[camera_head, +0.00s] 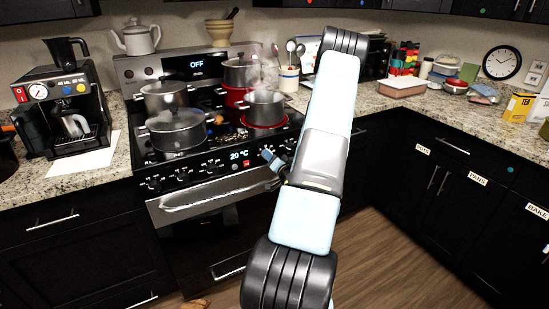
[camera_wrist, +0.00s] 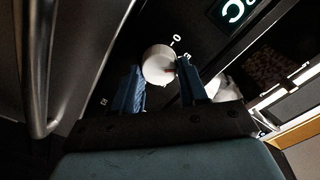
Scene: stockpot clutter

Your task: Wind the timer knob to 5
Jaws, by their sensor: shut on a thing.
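The timer knob (camera_wrist: 157,63) is a pale round knob on the black oven front in the wrist view. Printed marks sit around it; a 0 is just to its upper right, with another mark that looks like a 5 beside it. A small reddish mark shows at the knob's right side; its exact setting is too small to read. My gripper (camera_wrist: 160,80) is shut on the knob, with one blue finger on each side. In the head view my gripper (camera_head: 272,162) is at the right part of the stove's control panel, and the knob cannot be made out there.
A lit temperature display (camera_head: 240,155) is left of my gripper; part of it shows in the wrist view (camera_wrist: 236,10). The oven handle (camera_head: 215,195) runs below. A steaming pot (camera_head: 264,108) and a lidded pan (camera_head: 177,130) stand on the cooktop above.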

